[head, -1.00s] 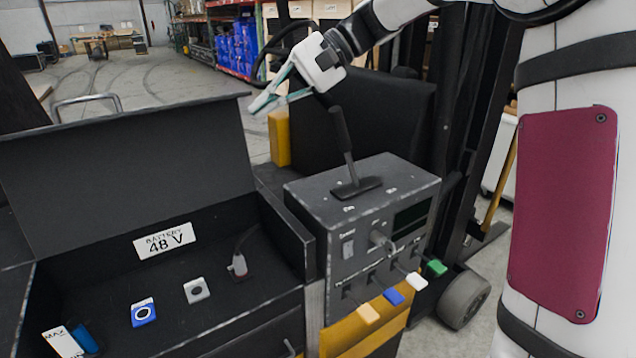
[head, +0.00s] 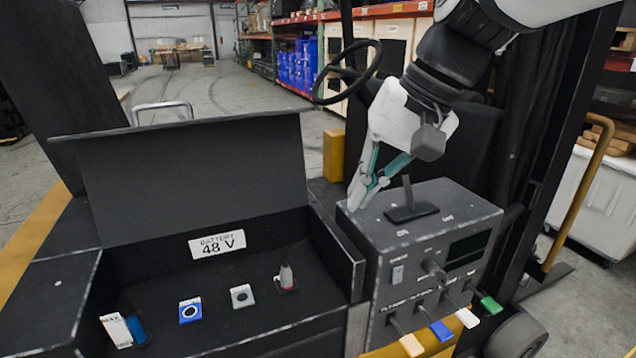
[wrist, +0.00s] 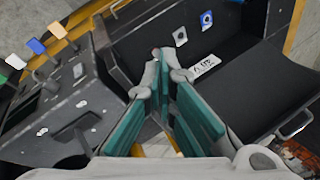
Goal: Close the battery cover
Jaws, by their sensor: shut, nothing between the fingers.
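The battery cover (head: 200,170) is a wide black lid standing open and nearly upright at the back of the black battery box (head: 70,290). In the wrist view the cover (wrist: 250,95) fills much of the right side. My gripper (head: 357,194) has teal fingers and is shut and empty. It points down near the back left corner of the grey control box, right of the cover's right edge. In the wrist view the fingertips (wrist: 157,62) are together. I cannot tell whether they touch anything.
The control box (head: 440,235) has a black lever (head: 410,205) on top and several coloured levers in front. Inside the battery box are a "BATTERY 48 V" label (head: 217,244), a blue switch (head: 190,311) and a red-based plug (head: 286,278). A steering wheel (head: 350,72) is behind.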

